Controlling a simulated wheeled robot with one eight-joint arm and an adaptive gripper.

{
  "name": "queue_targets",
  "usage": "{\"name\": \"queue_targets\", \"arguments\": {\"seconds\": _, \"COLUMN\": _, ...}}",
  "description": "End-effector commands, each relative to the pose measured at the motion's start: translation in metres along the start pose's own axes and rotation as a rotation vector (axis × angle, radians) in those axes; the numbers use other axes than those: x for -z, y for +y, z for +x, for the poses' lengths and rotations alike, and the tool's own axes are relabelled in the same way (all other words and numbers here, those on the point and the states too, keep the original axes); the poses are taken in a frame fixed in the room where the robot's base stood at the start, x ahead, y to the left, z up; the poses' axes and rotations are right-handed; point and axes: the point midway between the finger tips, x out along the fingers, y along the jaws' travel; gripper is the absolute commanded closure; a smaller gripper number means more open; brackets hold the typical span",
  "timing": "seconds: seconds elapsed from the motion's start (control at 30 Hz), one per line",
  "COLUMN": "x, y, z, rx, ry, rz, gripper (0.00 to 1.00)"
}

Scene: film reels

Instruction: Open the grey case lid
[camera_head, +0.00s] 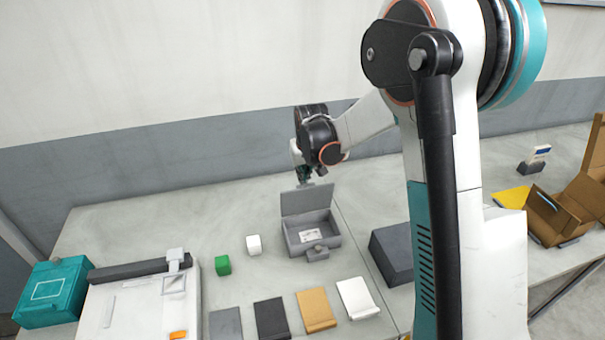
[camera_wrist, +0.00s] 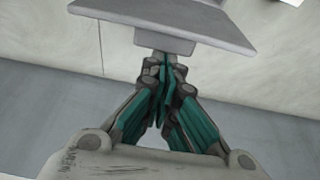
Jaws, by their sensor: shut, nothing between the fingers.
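The grey case (camera_head: 330,238) stands on the table at the middle, and its inside with a white label shows. Its lid (camera_head: 306,200) is raised and stands roughly upright at the back edge. In the wrist view the lid (camera_wrist: 170,14) fills the top, with a small grey tab (camera_wrist: 164,42) below it. My gripper (camera_head: 304,178) is at the lid's upper edge. In the wrist view my gripper's fingers (camera_wrist: 166,72) are shut and empty, with their tips close to the tab. I cannot tell whether they touch it.
A green cube (camera_head: 222,265) and a white cube (camera_head: 253,245) lie left of the case. Several flat pieces lie in front, including a tan one (camera_head: 316,309). A dark grey box (camera_head: 393,252) is to the right. A teal box (camera_head: 52,292) stands far left.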

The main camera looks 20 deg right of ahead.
Motion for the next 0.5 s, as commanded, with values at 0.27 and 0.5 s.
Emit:
{"name": "queue_targets", "arguments": {"seconds": 0.27, "x": 0.0, "y": 0.0, "z": -0.022, "rx": 0.0, "ry": 0.0, "rz": 0.0, "gripper": 1.0}}
{"name": "queue_targets", "arguments": {"seconds": 0.5, "x": 0.0, "y": 0.0, "z": -0.069, "rx": 0.0, "ry": 0.0, "rz": 0.0, "gripper": 1.0}}
